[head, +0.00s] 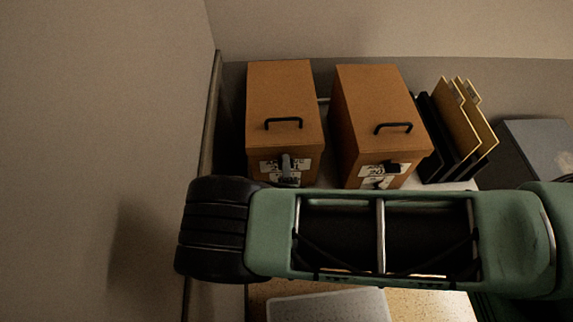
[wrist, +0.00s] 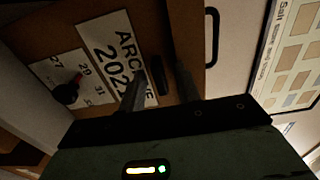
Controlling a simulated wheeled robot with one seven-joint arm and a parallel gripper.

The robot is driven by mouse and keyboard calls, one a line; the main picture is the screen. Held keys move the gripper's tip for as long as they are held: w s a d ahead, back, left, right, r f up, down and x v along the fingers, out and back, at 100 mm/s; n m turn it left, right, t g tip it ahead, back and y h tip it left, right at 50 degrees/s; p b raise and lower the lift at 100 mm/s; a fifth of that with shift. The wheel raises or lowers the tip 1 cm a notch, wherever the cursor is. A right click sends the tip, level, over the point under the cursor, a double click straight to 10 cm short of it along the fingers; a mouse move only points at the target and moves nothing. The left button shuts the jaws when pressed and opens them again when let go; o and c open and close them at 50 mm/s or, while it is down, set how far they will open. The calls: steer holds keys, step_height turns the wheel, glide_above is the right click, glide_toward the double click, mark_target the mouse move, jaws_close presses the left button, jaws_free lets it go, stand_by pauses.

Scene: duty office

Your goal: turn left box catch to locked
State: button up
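The left box (head: 283,90) is brown with a black top handle and a white label on its front. In the wrist view its label (wrist: 108,48) reads "ARCHIVE 202", with the end covered. The black left box catch (wrist: 158,75) shows between the two fingers of my gripper (wrist: 160,68). The fingers are apart, one on each side of the catch; I cannot tell whether either touches it. In the head view my gripper (head: 287,164) is at the left box's front and hides its catch.
The right box (head: 372,95) stands close beside, with its own black catch (head: 393,168). Yellow and black folders (head: 458,125) stand farther right. A wall (head: 110,150) rises close on the left. A black knob (wrist: 66,93) sits over a numbered card beside the label.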

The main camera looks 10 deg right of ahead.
jaws_close()
steer(key=m+b, duration=0.3)
steer(key=m, duration=1.4)
steer(key=shift+m, duration=0.4)
stand_by(0.4)
jaws_free()
